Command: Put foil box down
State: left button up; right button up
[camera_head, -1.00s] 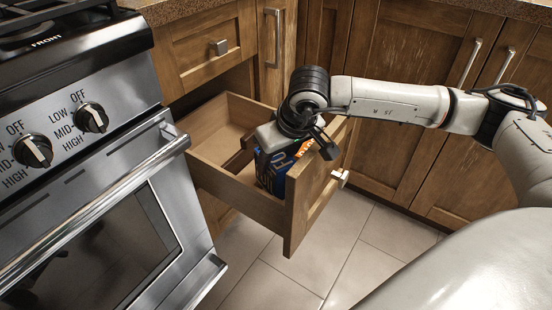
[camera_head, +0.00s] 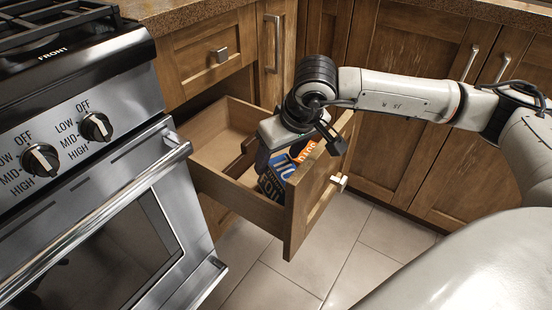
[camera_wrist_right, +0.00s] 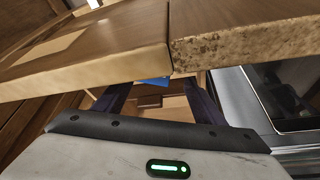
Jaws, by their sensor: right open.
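The foil box (camera_head: 272,185) is dark blue with pale lettering and an orange part. It is inside the open wooden drawer (camera_head: 240,199), close to the drawer front, and looks tilted. My right gripper (camera_head: 263,163) is over the drawer, just above and beside the box. In the right wrist view its two dark fingers (camera_wrist_right: 158,95) are spread apart, with a small blue patch of the box (camera_wrist_right: 153,80) showing beyond them. The gripper hides part of the box, so I cannot tell whether a finger touches it. My left gripper is not in view.
The drawer front (camera_head: 318,190) with its handle stands close to my right wrist. A stove (camera_head: 100,180) with knobs and an oven handle is on the left. Wooden cabinets (camera_head: 400,150) stand behind my arm. The tiled floor (camera_head: 330,245) is clear.

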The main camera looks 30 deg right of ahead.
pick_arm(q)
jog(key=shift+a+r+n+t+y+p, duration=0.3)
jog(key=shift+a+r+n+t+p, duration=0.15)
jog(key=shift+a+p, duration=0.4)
pick_arm(e)
jog(key=v, duration=0.8)
jog(key=shift+s+r, duration=0.2)
jog(key=shift+r, duration=0.15)
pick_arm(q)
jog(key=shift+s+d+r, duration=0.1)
